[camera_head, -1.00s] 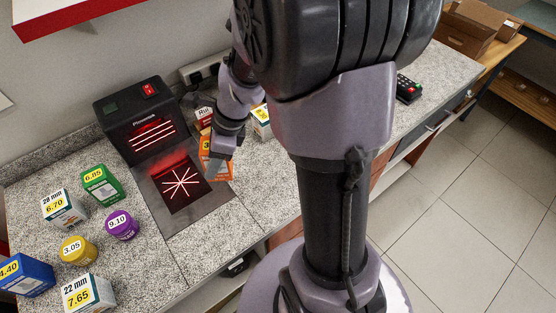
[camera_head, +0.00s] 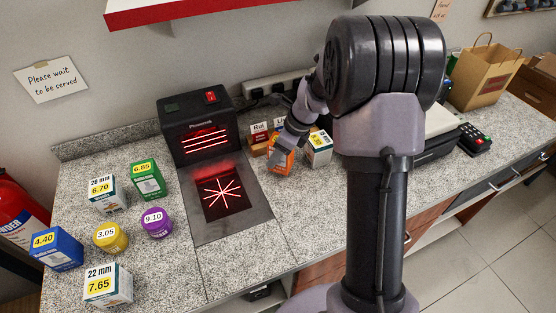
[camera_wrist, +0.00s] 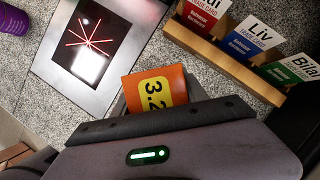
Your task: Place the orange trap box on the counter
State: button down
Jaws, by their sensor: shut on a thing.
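The orange trap box (camera_head: 281,160) is held by my gripper (camera_head: 284,148), to the right of the scanner plate in the head view. In the wrist view the orange box (camera_wrist: 158,88) shows a yellow label reading "3.2", with the rest cut off, and its lower part is hidden behind my gripper (camera_wrist: 160,110). My gripper is shut on it. The grey speckled counter (camera_head: 310,205) lies beneath. I cannot tell whether the box touches the counter.
A scanner (camera_head: 199,125) with a lit plate (camera_head: 248,222) stands left of the box. A white box (camera_head: 319,148) is close on its right. A wooden card holder (camera_wrist: 225,65) is just behind. Several priced boxes and tubs, including a purple tub (camera_head: 156,222), stand at left. Counter in front is clear.

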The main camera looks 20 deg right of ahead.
notch_tip(320, 180, down, 2)
jog(key=shift+f, duration=0.1)
jog(key=shift+f, duration=0.15)
jog(key=c, duration=0.6)
grip_release()
